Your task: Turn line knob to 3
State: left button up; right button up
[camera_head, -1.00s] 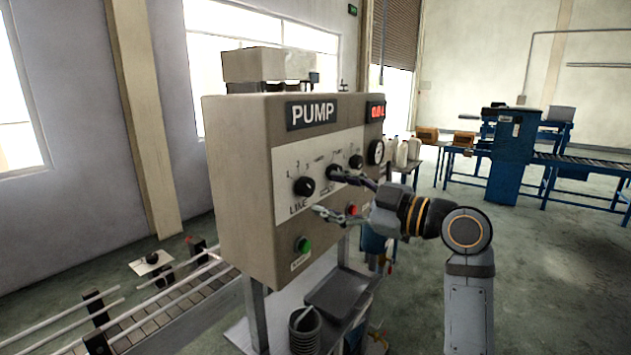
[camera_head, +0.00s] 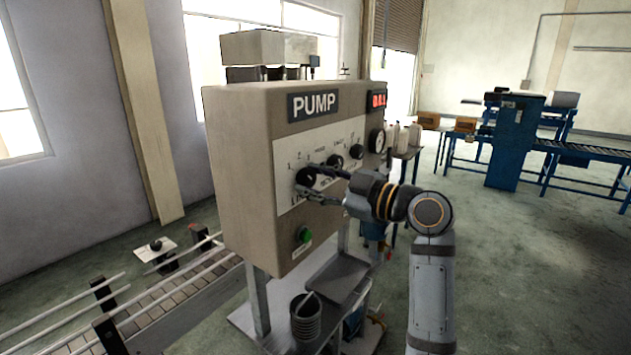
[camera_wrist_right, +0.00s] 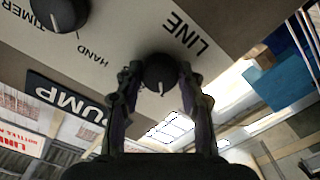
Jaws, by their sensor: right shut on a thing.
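The pump panel (camera_head: 240,175) is a beige box with a white plate of knobs. The black LINE knob (camera_head: 306,176) sits at the plate's lower left, with small position numbers above it. In the right wrist view the LINE knob (camera_wrist_right: 160,73) lies between the fingertips, its white pointer mark toward the palm. My right gripper (camera_head: 312,182) is at the panel, its two fingers shut on the LINE knob from either side. The fingers also show in the right wrist view (camera_wrist_right: 160,80). My left gripper is not in view.
Another knob (camera_head: 335,161), a gauge (camera_head: 377,141) and a green button (camera_head: 304,234) are on the panel close to my right gripper. A grey bucket (camera_head: 305,318) and tray (camera_head: 338,277) stand below.

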jog(key=shift+m, duration=0.3)
jog(key=m, duration=0.2)
jog(key=shift+m+b, duration=0.3)
jog(key=shift+m, duration=0.1)
jog(key=m, duration=0.4)
jog(key=shift+m, duration=0.3)
jog(key=m+p, duration=0.2)
jog(key=m, duration=0.2)
jog(key=shift+r+m, duration=0.1)
jog(key=shift+m, duration=0.2)
jog(key=m+p, duration=0.2)
jog(key=m, duration=0.2)
jog(key=shift+m+p, duration=0.3)
jog(key=shift+m, duration=0.1)
jog(key=shift+a+m, duration=0.1)
jog(key=shift+m, duration=0.2)
jog(key=o, duration=1.2)
jog(key=shift+c, duration=0.2)
